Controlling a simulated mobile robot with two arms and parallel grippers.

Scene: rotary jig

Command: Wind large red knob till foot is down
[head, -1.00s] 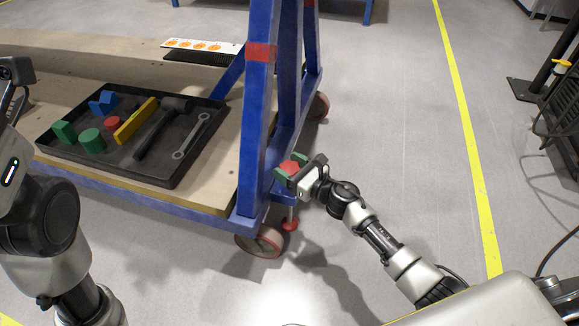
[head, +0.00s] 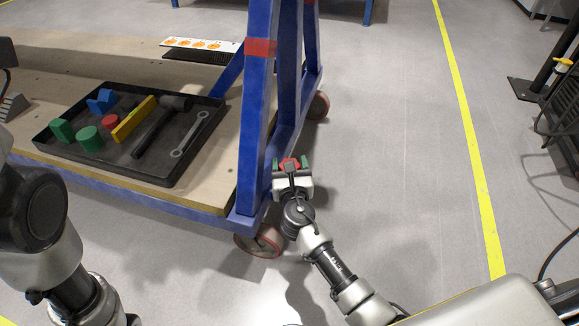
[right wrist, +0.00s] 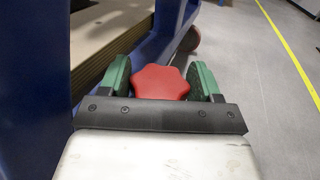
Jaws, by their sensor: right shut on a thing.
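The large red star-shaped knob (head: 289,164) is at the lower right corner of the blue frame, just beside its post. My right gripper (head: 291,166) is shut on this knob, with one green finger pad on each side. In the right wrist view the knob (right wrist: 161,82) sits between the two green pads (right wrist: 162,80). The foot below the knob is hidden behind my right gripper and wrist, so its height above the floor cannot be seen. My left arm shows at the left edge, but its fingers are out of the picture.
The blue frame (head: 259,110) stands on red-rimmed castors, one (head: 262,241) close to my right wrist. A black tray (head: 110,165) of blocks and tools lies on the wooden deck (head: 215,190). Floor to the right is clear up to the yellow line (head: 470,130).

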